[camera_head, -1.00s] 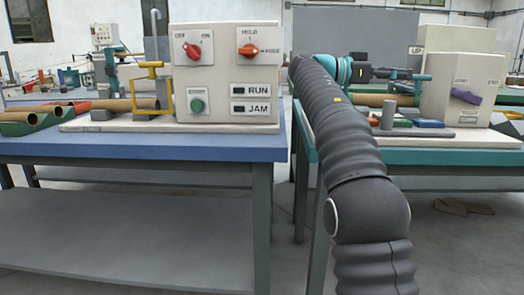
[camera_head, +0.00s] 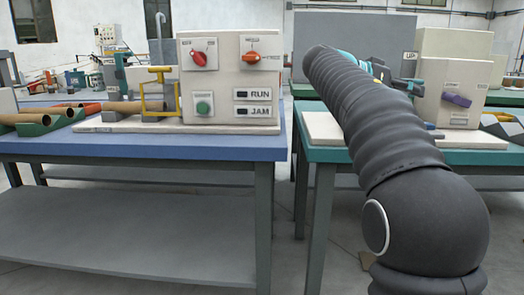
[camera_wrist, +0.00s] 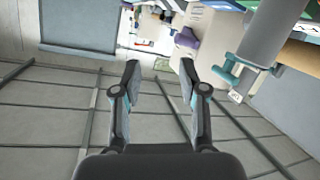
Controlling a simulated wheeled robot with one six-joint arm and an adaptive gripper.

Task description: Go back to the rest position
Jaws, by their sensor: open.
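My gripper (camera_wrist: 159,68) is open in the wrist view, with its two fingers apart and nothing between them. Past the fingertips are floor and table parts, tilted in the picture. In the head view, my dark ribbed arm reaches up over the right table (camera_head: 306,152). It hides most of the gripper; only teal and dark parts of the wrist end show behind it. The white control box with the purple knob (camera_head: 456,100) stands to the right of the arm. That purple knob also shows in the wrist view (camera_wrist: 186,38).
The blue table (camera_head: 150,146) at left carries a white panel (camera_head: 228,80) with red, orange and green controls, a yellow bracket (camera_head: 160,92) and brown tubes (camera_head: 45,118). In the wrist view, a grey cylinder with a teal bracket (camera_wrist: 268,42) is close at upper right. A gap separates the tables.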

